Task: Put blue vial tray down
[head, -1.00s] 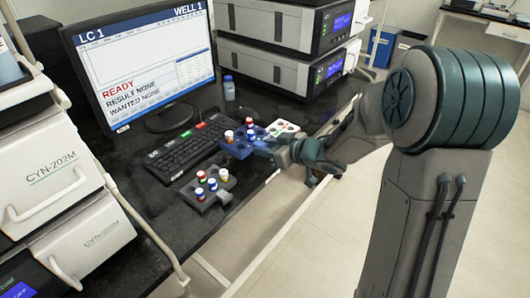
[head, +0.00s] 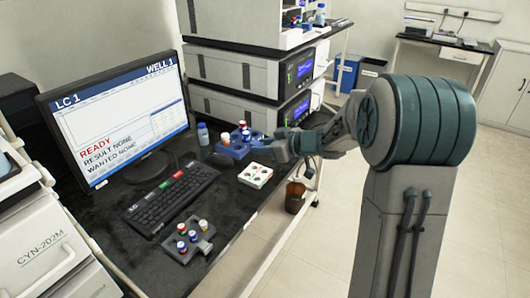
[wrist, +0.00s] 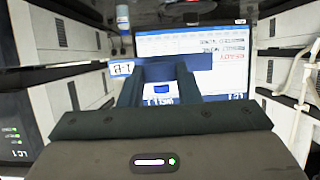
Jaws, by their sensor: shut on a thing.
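The blue vial tray (head: 236,149) is in the head view, on the far side of the white tray, with a few capped vials in it. My gripper (head: 283,146) is shut on its right end. I cannot tell whether the tray touches the black bench or hangs just above it. In the wrist view, the tray (wrist: 200,62) shows as a dark blue bar with a white label at its left, and my gripper's fingers (wrist: 160,88) reach it on both sides of a small blue part.
A white tray (head: 255,175) sits nearer on the bench (head: 225,195). A grey tray (head: 190,243) with several vials lies in front, beside the keyboard (head: 172,198). A blue-white bottle (head: 203,134) stands left of the blue tray. Instrument stacks (head: 240,75) stand behind. A brown bottle (head: 295,197) is at the right.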

